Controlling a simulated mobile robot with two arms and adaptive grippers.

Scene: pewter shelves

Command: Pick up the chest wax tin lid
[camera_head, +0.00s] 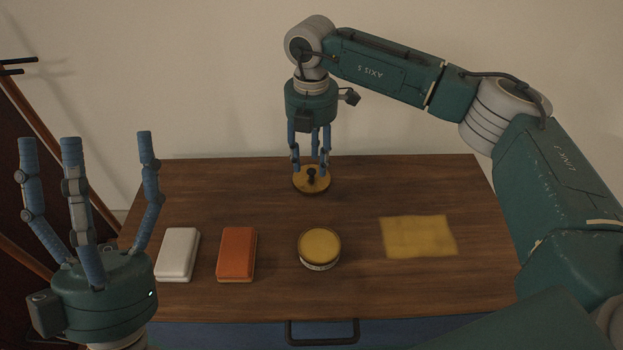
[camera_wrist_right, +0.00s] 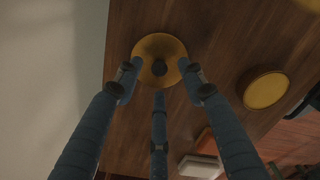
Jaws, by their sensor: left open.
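The wax tin lid (camera_head: 312,187), a round yellow disc with a dark knob, lies flat on the table near its back edge. My right gripper (camera_head: 310,164) points down over it, blue fingers spread around the knob. In the right wrist view the lid (camera_wrist_right: 160,46) sits between the fingertips (camera_wrist_right: 159,84), which look apart from the knob; whether any touches the lid, I cannot tell. The open tin (camera_head: 320,246), yellow on top with a pale side, stands nearer the front. My left gripper (camera_head: 85,150) is open and empty, fingers up, at the left.
A white block (camera_head: 177,254) and an orange block (camera_head: 237,254) lie left of the tin on the wooden table (camera_head: 400,190). A yellow cloth (camera_head: 419,236) lies flat to its right. The table is clear on both sides of the lid.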

